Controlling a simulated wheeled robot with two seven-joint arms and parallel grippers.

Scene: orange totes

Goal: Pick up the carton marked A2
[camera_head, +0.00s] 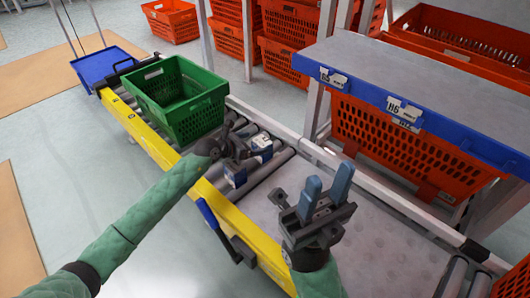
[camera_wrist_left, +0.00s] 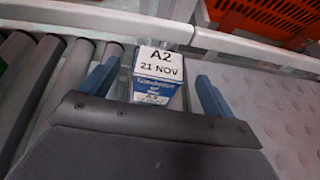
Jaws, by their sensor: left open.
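The carton marked A2 (camera_wrist_left: 158,62) is blue and white, with a white label reading A2 and 21 NOV. In the left wrist view it lies between the two blue fingers of my left gripper, with a gap on each side. My left gripper (camera_head: 243,146) is open over the rollers in the head view. My right gripper (camera_head: 328,180) is open and empty, fingers pointing up, above the grey ball plate.
A green crate (camera_head: 186,112) stands on the conveyor beyond my left gripper. A yellow rail (camera_head: 160,150) runs along the near side. A shelf with a blue edge (camera_head: 375,95) and orange totes (camera_head: 385,140) stand at the right. The ball plate (camera_head: 385,235) looks clear.

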